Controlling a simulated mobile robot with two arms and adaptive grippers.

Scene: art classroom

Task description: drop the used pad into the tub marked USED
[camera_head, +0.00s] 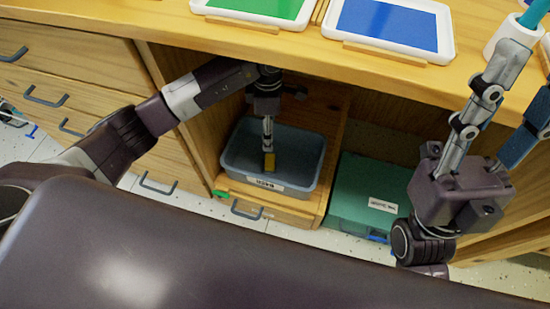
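A grey-blue tub (229,158) stands in the open compartment under the counter. Its front wall has a white label whose lettering is too small to read surely. My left gripper (268,148) reaches down over the tub. I cannot tell whether the pad touches the tub floor. My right gripper (524,80) is at the right, pointing up with its fingers apart and nothing between them.
A green box (355,195) with a white label sits right of the tub. The wooden counter (300,45) above carries a green tray (262,8), a blue tray (388,24) and a white cup (510,36) near my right gripper. Drawers (65,85) are at the left.

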